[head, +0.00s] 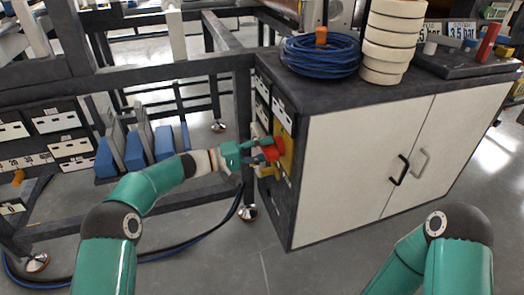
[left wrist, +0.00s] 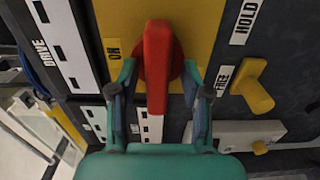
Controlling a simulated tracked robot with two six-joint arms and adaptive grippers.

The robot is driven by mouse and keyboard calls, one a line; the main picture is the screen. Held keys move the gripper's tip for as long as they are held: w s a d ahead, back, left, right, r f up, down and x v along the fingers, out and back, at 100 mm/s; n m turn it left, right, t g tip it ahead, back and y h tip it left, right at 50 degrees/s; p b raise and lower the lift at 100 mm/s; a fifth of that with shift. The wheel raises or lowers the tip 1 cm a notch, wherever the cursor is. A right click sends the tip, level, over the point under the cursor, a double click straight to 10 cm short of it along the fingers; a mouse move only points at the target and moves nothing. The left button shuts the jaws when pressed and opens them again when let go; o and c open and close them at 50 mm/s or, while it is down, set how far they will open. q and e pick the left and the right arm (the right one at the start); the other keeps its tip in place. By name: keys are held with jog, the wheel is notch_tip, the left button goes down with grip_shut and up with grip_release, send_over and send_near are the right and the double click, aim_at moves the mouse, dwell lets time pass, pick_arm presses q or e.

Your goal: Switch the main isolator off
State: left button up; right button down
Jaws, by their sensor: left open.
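The main isolator has a red handle (head: 277,147) on a yellow plate (head: 287,163), on the side of the cabinet that faces my left arm. In the left wrist view the red handle (left wrist: 157,62) points up and down in the picture, and an ON label (left wrist: 114,49) sits left of its top on the yellow plate (left wrist: 205,28). My left gripper (head: 264,150) is open at the handle. In the left wrist view its fingers (left wrist: 160,76) stand on either side of the handle; I cannot tell whether they touch it. My right gripper is out of view.
A yellow knob (left wrist: 253,87) and a pale bar (left wrist: 240,135) lie right of the handle, near a HOLD label (left wrist: 243,20). The cabinet (head: 360,150) carries a blue hose coil (head: 320,56) and stacked rings (head: 388,45). A dark frame post (head: 245,120) stands close by my left gripper.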

pick_arm(q)
jog(key=v, duration=1.2)
jog(key=shift+f, duration=0.1)
